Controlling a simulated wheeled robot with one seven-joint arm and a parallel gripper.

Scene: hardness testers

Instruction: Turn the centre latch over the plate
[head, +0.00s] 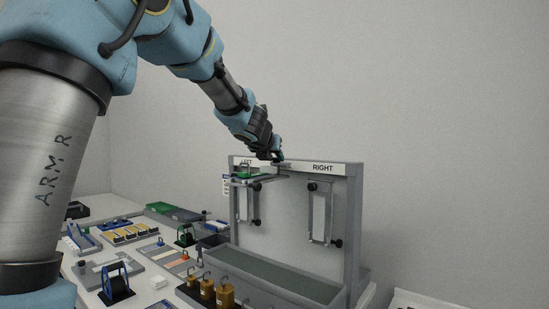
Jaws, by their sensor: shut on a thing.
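A grey upright stand (356,225) carries the labels LEFT and RIGHT (322,168) along its top. A narrow pale plate (319,216) hangs under RIGHT, with black knobs at its top and lower right. Another pale plate (243,204) hangs on the left side. My gripper (276,157) is at the top middle of the stand, between the two labels, shut on the centre latch. The latch is mostly hidden by the fingers, so its angle cannot be told.
A trough (285,280) runs along the stand's foot. Brass weights (225,297) stand in front of it. A green-topped part (246,175) sits near the LEFT label. Several trays and small fixtures crowd the table (100,206) at left. The wall behind is bare.

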